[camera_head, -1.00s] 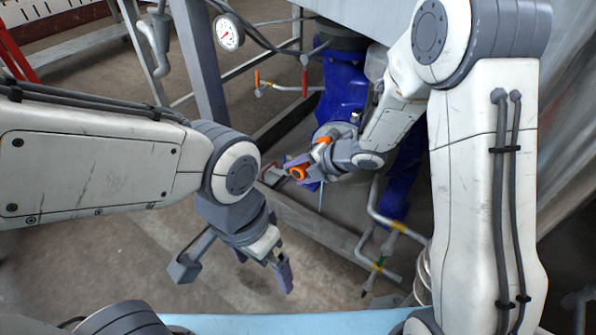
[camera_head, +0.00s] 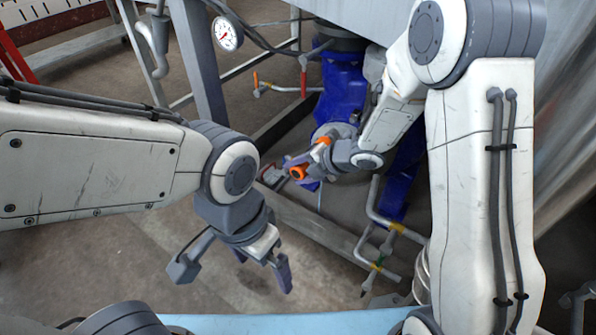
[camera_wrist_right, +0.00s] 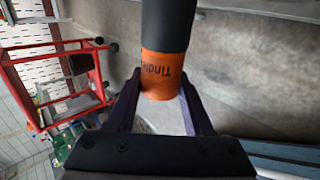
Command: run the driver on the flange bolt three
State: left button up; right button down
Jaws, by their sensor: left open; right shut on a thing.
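My right gripper (camera_wrist_right: 160,88) is shut on the driver, whose orange collar (camera_wrist_right: 163,70) and dark body (camera_wrist_right: 167,25) show in the right wrist view. In the head view the driver's orange part (camera_head: 297,172) shows at my right gripper (camera_head: 300,164), beside the blue pipework (camera_head: 342,88). I cannot make out single bolts or whether the driver touches one. My left gripper (camera_head: 232,270) is open and empty, low over the floor, away from the flange.
A grey frame post (camera_head: 198,65) and a pressure gauge (camera_head: 227,33) stand at upper left. Thin pipes with coloured fittings (camera_head: 380,262) run below the blue pipework. A red cart (camera_wrist_right: 60,80) shows in the right wrist view. Floor around my left gripper is clear.

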jog(key=shift+r, duration=0.1)
dwell(0.5)
jog(key=shift+s+a+b, duration=0.45)
jog(key=shift+s+a, duration=0.1)
jog(key=shift+s, duration=0.15)
jog(key=shift+s+a+b, duration=0.4)
jog(key=shift+s+a, duration=0.1)
jog(key=shift+s, duration=0.2)
